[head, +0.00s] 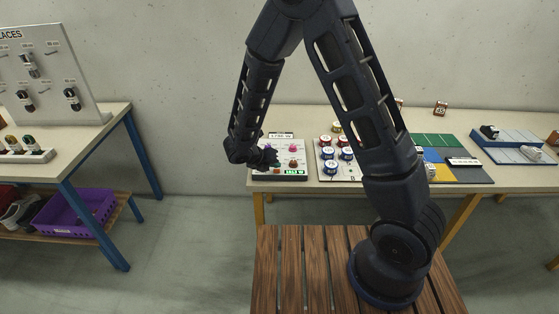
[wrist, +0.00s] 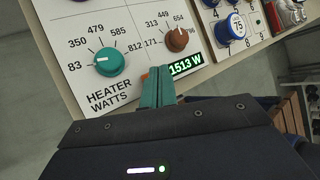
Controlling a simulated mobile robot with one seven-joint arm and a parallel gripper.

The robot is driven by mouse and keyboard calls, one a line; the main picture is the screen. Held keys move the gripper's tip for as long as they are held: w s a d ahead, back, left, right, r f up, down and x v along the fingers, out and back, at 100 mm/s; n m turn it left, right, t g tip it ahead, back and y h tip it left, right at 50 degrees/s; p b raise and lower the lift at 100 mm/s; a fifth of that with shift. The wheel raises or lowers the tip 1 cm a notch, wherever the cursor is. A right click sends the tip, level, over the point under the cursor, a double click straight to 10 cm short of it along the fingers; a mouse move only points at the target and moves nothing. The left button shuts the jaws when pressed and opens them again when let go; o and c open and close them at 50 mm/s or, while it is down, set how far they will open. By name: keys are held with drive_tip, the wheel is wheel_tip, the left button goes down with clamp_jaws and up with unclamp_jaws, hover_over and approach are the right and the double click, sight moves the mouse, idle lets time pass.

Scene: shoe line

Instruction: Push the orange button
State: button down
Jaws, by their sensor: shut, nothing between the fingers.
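A white control panel (head: 285,152) lies on the table in the head view, with a pink knob (head: 294,147) and a brown-orange knob (head: 293,163). A green display (wrist: 186,65) reads 1513 W. My gripper (wrist: 157,80) is shut and empty, its fingertips over the panel between the teal knob and display. In the head view my gripper (head: 268,157) covers the panel's left part.
A card (head: 281,136) reading about 1792 W stands behind the panel. Right of it is a board with several red and blue capped pieces (head: 326,153). Farther right are coloured mats (head: 433,140) and a blue tray (head: 508,140). Another table with a rack (head: 50,75) stands left.

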sight(275, 172)
drive_tip(key=shift+r, duration=2.9)
drive_tip(key=shift+d+r, duration=0.15)
drive_tip(key=s+d+r+m+g+y, duration=0.1)
drive_tip(key=d+r+m+g, duration=0.1)
drive_tip(key=d+r+m, duration=0.7)
drive_tip(key=s+d+r+m+g+y, duration=0.1)
drive_tip(key=s+d+r+m+g, duration=0.1)
drive_tip(key=d+r+m, duration=0.85)
drive_tip(key=s+d+r+m+t+y, duration=0.2)
drive_tip(key=s+d+r+m+y, duration=0.2)
drive_tip(key=s+d+r+m, duration=0.3)
drive_tip(key=shift+s+d+m+y, duration=0.4)
drive_tip(key=shift+s+d+m, duration=1.95)
drive_tip(key=shift+s+m, duration=1.55)
